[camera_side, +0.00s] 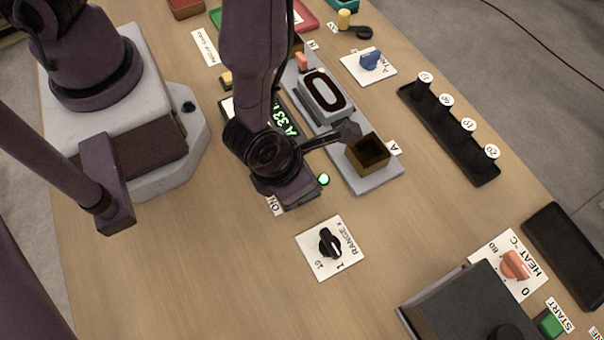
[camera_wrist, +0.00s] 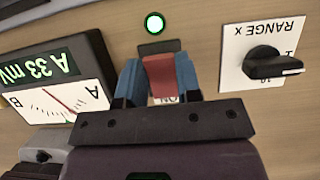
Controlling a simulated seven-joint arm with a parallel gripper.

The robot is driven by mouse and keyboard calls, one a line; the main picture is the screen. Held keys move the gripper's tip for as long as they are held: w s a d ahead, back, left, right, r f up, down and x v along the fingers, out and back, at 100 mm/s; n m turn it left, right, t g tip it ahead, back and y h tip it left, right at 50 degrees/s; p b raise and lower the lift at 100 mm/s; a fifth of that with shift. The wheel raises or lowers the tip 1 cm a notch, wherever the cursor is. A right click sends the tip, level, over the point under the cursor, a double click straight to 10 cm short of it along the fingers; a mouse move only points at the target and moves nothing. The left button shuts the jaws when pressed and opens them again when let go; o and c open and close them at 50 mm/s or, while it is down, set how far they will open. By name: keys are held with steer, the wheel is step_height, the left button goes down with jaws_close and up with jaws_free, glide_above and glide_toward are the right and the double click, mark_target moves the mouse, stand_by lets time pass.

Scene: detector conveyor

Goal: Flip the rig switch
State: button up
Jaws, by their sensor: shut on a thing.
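The rig switch (camera_wrist: 161,82) shows in the wrist view as a red lever or block between the two blue finger pads of my gripper (camera_wrist: 160,72). The gripper is shut on it. Part of a dark base shows just beyond the fingers. An "ON" label (camera_wrist: 165,99) is partly hidden below the red piece. A round green lamp (camera_wrist: 153,24) beyond the switch is lit. In the side view my arm hides the switch; the lit lamp (camera_side: 323,180) and part of the label (camera_side: 275,205) show beside the hand.
A meter (camera_wrist: 55,75) reading "A 33 mV" stands close on the left of my gripper in the wrist view. A RANGE knob (camera_wrist: 265,65) is on the right. A grey rail (camera_side: 385,182) bears a brass-coloured box (camera_side: 368,155). Bare table lies around the RANGE plate (camera_side: 330,262).

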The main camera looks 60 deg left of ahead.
steer(key=o, duration=0.9)
steer(key=shift+r, duration=0.1)
steer(key=v, duration=1.2)
steer(key=shift+s+r, duration=0.2)
steer(key=shift+r, duration=0.15)
